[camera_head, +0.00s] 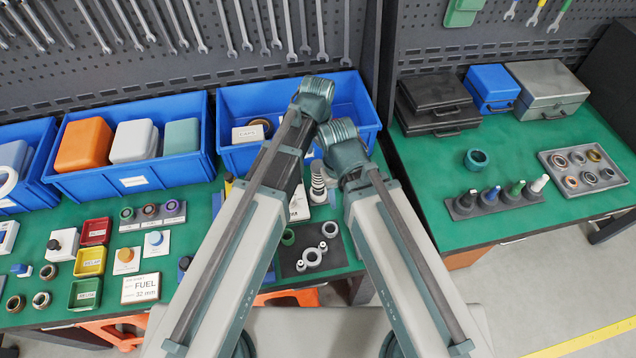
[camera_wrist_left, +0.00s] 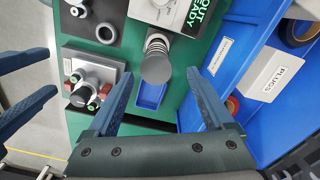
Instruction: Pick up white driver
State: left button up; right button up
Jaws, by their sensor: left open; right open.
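The white driver (camera_head: 540,183) stands upright at the right end of a dark rack (camera_head: 465,211) on the right green table. Black, blue and green drivers stand to its left in the same rack. My left gripper (camera_wrist_left: 158,62) is open and empty above the left table, over a ribbed grey post (camera_wrist_left: 157,68). My right gripper (camera_wrist_left: 50,70) shows at the left edge of the left wrist view, open with nothing between its fingers. Both grippers are well left of the rack; their fingertips are hidden behind my arms in the head view.
On the right table are a teal ring (camera_head: 476,159), a tray of rings (camera_head: 547,157) and toolboxes (camera_head: 548,88). Table space left of the rack is clear. Blue bins (camera_head: 135,182) line the back of the left table. A gap separates the tables.

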aim_at(318, 164)
pick_arm(q)
notch_tip(318, 164, down, 6)
jog(key=b, duration=0.5)
pick_arm(e)
notch_tip(318, 164, down, 6)
jog(key=shift+r, duration=0.1)
pick_arm(q)
jog(key=f+b, duration=0.5)
jog(key=shift+s+d+f, duration=0.1)
jog(key=shift+s+d, duration=0.05)
jog(key=shift+s, duration=0.05)
pick_arm(e)
notch_tip(318, 164, down, 6)
jog(key=shift+r, duration=0.35)
pick_arm(q)
grip_shut()
